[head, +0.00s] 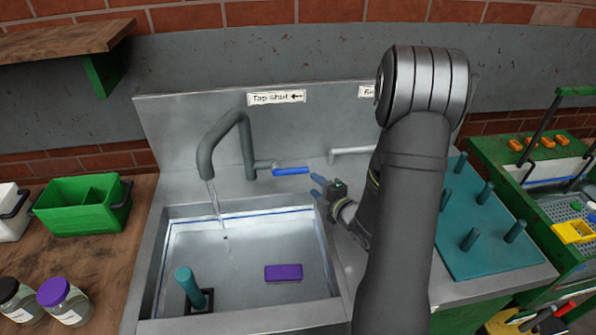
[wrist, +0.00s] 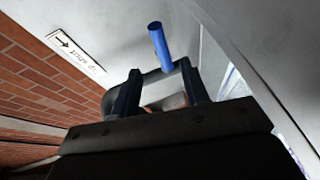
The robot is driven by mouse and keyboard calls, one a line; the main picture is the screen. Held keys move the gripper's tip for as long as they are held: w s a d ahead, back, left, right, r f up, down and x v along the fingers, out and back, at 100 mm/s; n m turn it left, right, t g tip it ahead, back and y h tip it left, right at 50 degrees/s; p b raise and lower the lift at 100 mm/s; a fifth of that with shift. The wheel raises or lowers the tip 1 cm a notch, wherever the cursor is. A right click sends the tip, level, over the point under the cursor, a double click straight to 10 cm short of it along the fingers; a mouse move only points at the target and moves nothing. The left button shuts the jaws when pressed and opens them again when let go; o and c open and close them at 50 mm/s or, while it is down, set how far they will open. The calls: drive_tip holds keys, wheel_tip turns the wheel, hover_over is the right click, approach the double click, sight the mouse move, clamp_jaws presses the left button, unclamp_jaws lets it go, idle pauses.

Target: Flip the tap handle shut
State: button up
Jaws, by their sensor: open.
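The grey tap (head: 248,140) arches over the sink, and a thin stream of water runs from its spout. Its blue handle (head: 291,171) points right in the head view. My gripper (head: 318,187) is open and empty, just right of the handle's free end and slightly lower in the picture. In the wrist view the blue handle (wrist: 160,47) shows beyond the two fingertips (wrist: 158,80), roughly in line with the gap between them. I cannot tell whether they touch.
The sink (head: 160,262) holds a purple block (head: 283,272) and a teal peg (head: 190,287). A pale pipe (head: 350,152) projects from the back panel behind my gripper. A teal peg board (head: 490,255) is to the right. A green bin (head: 82,205) and jars stand left.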

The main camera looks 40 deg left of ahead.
sight(300, 173)
drive_tip(key=x, duration=1.1)
clamp_jaws()
